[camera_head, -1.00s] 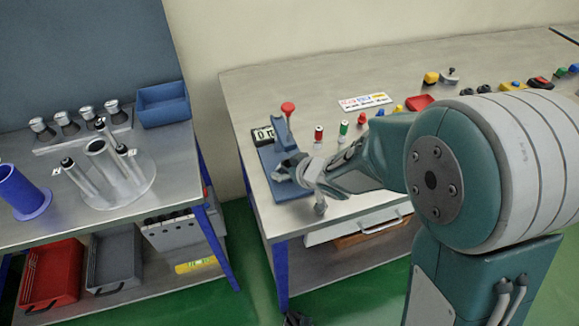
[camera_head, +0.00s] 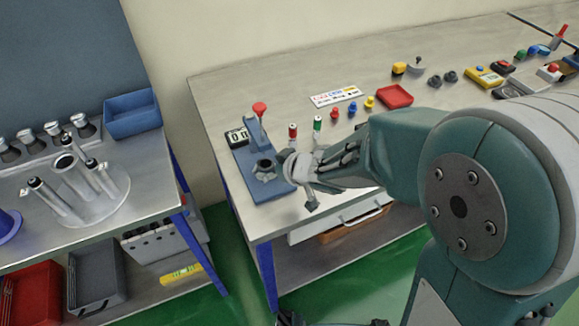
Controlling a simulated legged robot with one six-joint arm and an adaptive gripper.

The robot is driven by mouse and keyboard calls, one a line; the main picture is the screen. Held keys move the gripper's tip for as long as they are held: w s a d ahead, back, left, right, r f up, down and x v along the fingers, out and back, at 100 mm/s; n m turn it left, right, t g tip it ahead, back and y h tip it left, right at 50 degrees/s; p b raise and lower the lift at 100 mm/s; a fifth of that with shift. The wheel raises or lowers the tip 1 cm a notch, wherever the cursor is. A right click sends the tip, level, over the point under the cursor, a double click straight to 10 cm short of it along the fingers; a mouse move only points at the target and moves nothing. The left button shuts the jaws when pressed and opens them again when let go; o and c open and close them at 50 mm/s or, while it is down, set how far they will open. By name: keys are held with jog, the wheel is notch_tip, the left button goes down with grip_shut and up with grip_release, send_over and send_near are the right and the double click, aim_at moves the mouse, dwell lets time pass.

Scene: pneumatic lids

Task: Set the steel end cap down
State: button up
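A small grey metal piece with a dark round top (camera_head: 265,169), which looks like the steel end cap, sits on the blue base of the press fixture (camera_head: 246,183) at the left end of the right bench. My gripper (camera_head: 299,180) is just right of it, by the base's right edge. A small gap seems to lie between the fingers and the metal piece. Several similar steel pieces (camera_head: 54,132) stand in a rack on the left bench.
The fixture has an upright with a red knob (camera_head: 260,108) and a small display (camera_head: 237,137) beside it. Red and green-topped cylinders (camera_head: 317,126) stand close behind my gripper. A tube stand (camera_head: 92,203) and blue bin (camera_head: 132,114) are on the left bench. The right bench's back left is clear.

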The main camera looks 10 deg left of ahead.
jog(key=v, duration=0.8)
jog(key=shift+d, duration=0.2)
jog(key=shift+r, duration=0.15)
jog(key=w+d+r+m+t+h, duration=0.1)
jog(key=d+r+m+t+h, duration=0.2)
jog(key=d, duration=0.5)
jog(key=w+d+r+m+t+h, duration=0.1)
jog(key=d+r+m+t+h, duration=0.15)
jog(key=d+r+h, duration=0.35)
jog(key=s+d+m+g, duration=0.2)
jog(key=s+d+g, duration=0.1)
jog(key=s, duration=0.5)
jog(key=s+d+m+g, duration=0.2)
jog(key=s+m+g, duration=0.1)
jog(key=s, duration=0.5)
jog(key=shift+d+f+y, duration=0.25)
jog(key=shift+d+y, duration=0.05)
jog(key=shift+d, duration=0.1)
